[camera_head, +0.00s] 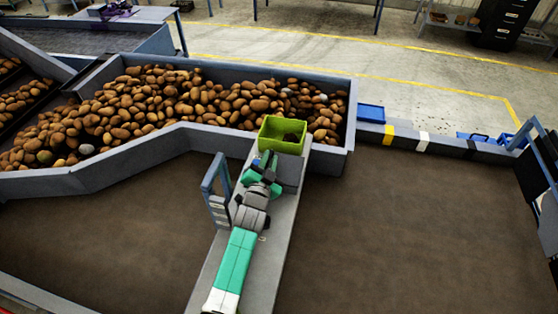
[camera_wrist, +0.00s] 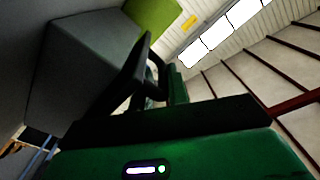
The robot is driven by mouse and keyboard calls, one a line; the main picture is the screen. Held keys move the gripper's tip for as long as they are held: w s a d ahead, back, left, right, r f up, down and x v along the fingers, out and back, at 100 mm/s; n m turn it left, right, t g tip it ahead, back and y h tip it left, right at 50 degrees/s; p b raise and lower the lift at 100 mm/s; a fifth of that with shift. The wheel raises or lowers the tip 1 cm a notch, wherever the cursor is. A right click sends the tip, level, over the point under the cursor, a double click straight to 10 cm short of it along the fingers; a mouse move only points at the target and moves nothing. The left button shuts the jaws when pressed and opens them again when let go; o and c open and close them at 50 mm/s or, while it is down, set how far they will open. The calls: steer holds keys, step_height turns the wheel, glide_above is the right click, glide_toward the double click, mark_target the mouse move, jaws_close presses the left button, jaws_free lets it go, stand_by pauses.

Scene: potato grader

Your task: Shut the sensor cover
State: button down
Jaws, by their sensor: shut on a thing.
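My gripper (camera_head: 268,162) is at the far end of the grey walkway-like platform, just in front of a lime-green open box (camera_head: 283,133). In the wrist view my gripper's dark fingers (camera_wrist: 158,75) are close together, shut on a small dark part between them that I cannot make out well. A grey box-shaped body (camera_wrist: 85,70) stands left of the fingers, with the lime-green box (camera_wrist: 152,14) above it. I cannot tell for certain which surface is the sensor cover, or whether it stands open; my arm and gripper hide part of that spot.
A long grey trough (camera_head: 110,178) full of potatoes runs behind and to the left. A blue upright frame (camera_head: 212,190) stands close to my arm's left. A blue bin (camera_head: 371,113) sits beyond the trough's right end. The brown floor right of the platform is clear.

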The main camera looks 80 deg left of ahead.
steer(key=shift+s+a+f, duration=0.15)
steer(key=shift+s+f, duration=0.05)
steer(key=shift+s, duration=0.15)
steer(key=c, duration=1.5)
jaws_free()
steer(key=shift+s+a, duration=0.1)
